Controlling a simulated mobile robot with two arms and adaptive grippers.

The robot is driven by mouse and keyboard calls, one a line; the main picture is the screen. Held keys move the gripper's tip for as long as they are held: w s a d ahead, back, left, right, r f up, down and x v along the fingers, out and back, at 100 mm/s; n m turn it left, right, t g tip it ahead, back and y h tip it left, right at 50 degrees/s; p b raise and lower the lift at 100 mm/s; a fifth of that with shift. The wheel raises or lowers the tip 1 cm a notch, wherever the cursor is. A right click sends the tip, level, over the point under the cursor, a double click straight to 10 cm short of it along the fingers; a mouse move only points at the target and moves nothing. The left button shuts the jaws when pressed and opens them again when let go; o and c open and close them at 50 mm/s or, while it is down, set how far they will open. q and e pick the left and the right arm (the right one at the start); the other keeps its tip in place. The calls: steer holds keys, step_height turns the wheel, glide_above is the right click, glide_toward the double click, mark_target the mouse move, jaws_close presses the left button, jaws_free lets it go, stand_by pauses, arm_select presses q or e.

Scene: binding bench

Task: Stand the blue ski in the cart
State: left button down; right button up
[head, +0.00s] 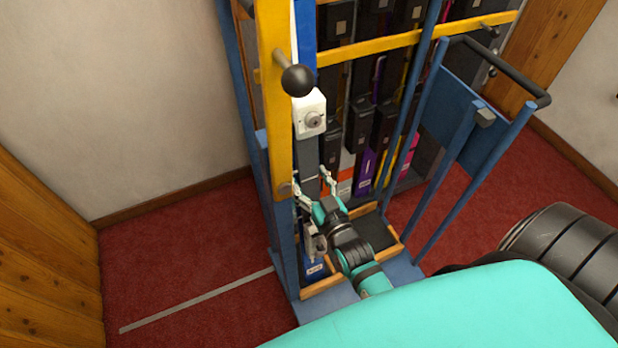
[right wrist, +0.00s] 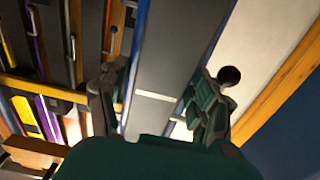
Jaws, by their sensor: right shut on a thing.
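The blue ski stands close to upright at the left side of the cart in the head view, with its blue upper part (head: 305,42) rising out of the top of the picture. My right gripper (head: 316,190) is shut on its dark grey middle section, which also runs between the fingers in the right wrist view (right wrist: 168,45). Its lower end, blue with a white label, reaches down inside the cart's base; whether it touches the floor of the base is hidden. The cart has a blue frame (head: 283,240) and wood-edged base. My left gripper is not in view.
Several other skis (head: 365,165) with dark bindings stand behind in the cart. A yellow post (head: 279,140) with a black ball knob (head: 298,80) is close at the left. A black push handle (head: 500,68) is at the right. Red carpet (head: 185,240) lies clear at the left.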

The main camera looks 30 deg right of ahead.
steer(key=shift+w+r, duration=0.1)
steer(key=shift+r, duration=0.15)
steer(key=o, duration=1.7)
steer(key=shift+o, duration=0.6)
steer(key=shift+s+f, duration=0.2)
steer(key=shift+f, duration=0.25)
steer(key=shift+o, duration=0.6)
steer(key=shift+r, duration=0.1)
steer(key=shift+r, duration=0.1)
